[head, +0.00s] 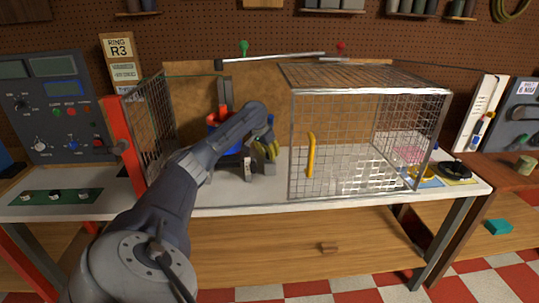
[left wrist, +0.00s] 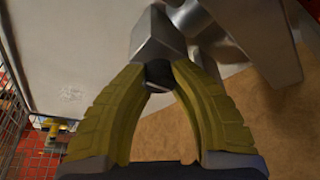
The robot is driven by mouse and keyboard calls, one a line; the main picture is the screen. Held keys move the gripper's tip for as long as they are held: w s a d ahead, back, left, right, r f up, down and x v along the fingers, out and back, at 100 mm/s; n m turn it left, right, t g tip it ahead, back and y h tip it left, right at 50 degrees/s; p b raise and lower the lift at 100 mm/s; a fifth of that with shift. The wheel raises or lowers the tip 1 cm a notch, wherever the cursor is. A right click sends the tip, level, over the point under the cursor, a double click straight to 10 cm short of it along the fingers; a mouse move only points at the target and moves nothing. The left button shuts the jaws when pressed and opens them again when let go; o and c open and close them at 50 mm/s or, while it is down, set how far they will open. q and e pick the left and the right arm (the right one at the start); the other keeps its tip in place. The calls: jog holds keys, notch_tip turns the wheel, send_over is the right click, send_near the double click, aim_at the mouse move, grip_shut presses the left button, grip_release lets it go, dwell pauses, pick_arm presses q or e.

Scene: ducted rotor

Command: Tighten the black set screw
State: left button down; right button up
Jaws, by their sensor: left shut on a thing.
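My left gripper (head: 268,152) reaches into the open bay left of the wire cage. Its yellow fingers are closed at the tips in the left wrist view (left wrist: 160,80). Between the tips is a small dark piece that looks like the black set screw (left wrist: 158,73), mostly hidden by the fingers. It sits against the end of a grey metal block (left wrist: 157,38). In the head view the screw is hidden behind the gripper and arm. A silver metal body (left wrist: 250,35) stands beside the block. My right gripper is not in view.
The wire cage (head: 293,140), with a yellow handle (head: 311,155), stands right of my left arm. A red post (head: 122,145) and mesh panel stand to its left. A grey control panel (head: 55,105) is at the far left. The bench's front strip (head: 240,205) is clear.

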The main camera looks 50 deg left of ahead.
pick_arm(q)
jog(key=shift+r, duration=0.1)
jog(key=c, duration=1)
grip_release()
jog(key=shift+c, duration=0.2)
jog(key=v, duration=1.2)
